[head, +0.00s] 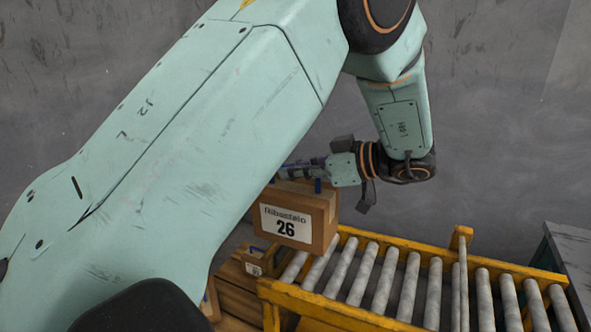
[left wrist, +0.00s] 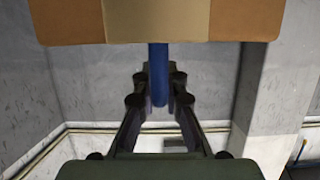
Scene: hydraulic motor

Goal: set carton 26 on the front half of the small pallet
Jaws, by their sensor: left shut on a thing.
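Carton 26 (head: 287,222) is a brown box with a white label reading "Ribastelo 26". It hangs roughly level in the head view, in front of the conveyor's left end. My left gripper (head: 312,172) is shut on the blue handle on the carton. In the left wrist view the blue handle (left wrist: 158,65) stands between the fingers, and the carton (left wrist: 155,22) with its pale tape strip fills the top. Wooden boards (head: 236,302), perhaps the small pallet, show low beside the conveyor. My arm hides much of them. My right gripper is not in view.
A yellow-framed roller conveyor (head: 408,290) runs to the right of the boards, its visible rollers empty. A grey-topped bench (head: 572,245) stands far right. Grey walls close the back.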

